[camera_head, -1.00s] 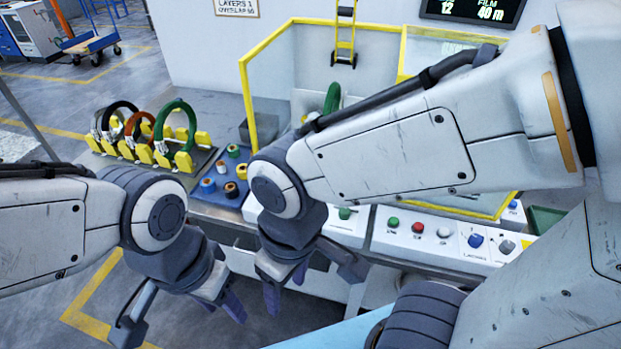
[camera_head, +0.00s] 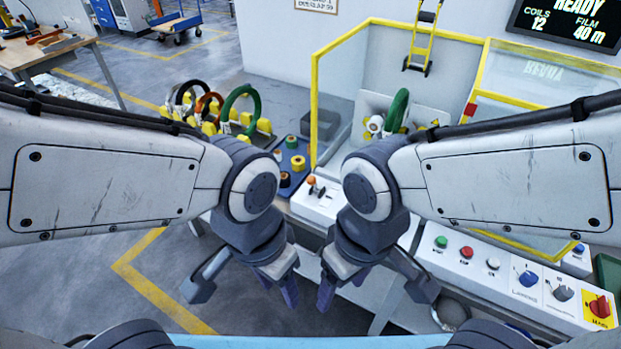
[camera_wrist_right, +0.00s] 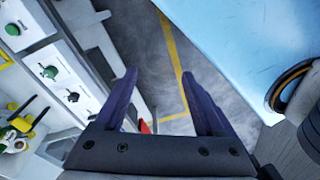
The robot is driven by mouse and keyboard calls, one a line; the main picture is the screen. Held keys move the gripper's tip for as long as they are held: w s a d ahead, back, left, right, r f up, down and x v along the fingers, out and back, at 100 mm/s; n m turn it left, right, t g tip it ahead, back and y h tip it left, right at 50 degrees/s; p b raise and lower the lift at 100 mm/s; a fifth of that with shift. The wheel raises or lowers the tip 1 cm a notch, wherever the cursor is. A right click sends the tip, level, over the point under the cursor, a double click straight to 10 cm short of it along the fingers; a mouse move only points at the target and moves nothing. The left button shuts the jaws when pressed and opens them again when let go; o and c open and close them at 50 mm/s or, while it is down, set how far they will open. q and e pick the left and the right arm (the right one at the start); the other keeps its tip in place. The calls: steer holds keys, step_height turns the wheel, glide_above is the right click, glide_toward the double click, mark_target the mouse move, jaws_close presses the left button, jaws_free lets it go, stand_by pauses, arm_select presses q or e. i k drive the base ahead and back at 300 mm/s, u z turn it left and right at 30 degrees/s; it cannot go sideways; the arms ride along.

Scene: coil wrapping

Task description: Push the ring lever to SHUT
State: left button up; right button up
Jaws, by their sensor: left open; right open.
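A small lever with an orange knob (camera_head: 311,181) stands on a white control box (camera_head: 318,206) in front of the glazed machine, in the head view. I cannot read its labels, so I cannot tell whether this is the ring lever or which position it marks. My left gripper (camera_head: 287,290) hangs open and empty, left of and nearer than the box. My right gripper (camera_head: 340,286) hangs open beside it, apart from the lever; my right forearm hides part of the machine front. In the right wrist view the right gripper's fingers (camera_wrist_right: 160,78) are apart with nothing between them.
A green coil (camera_head: 398,108) stands inside the yellow-framed enclosure (camera_head: 314,100). Several coils stand on a yellow rack (camera_head: 264,126) at left. A button panel (camera_head: 505,273) with a red switch (camera_head: 599,307) lies right. The screen (camera_head: 570,25) reads READY. Floor at left is free.

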mark_target(312, 180)
steer(key=u, duration=1.15)
steer(key=k, duration=0.5)
steer(key=z, duration=1.1)
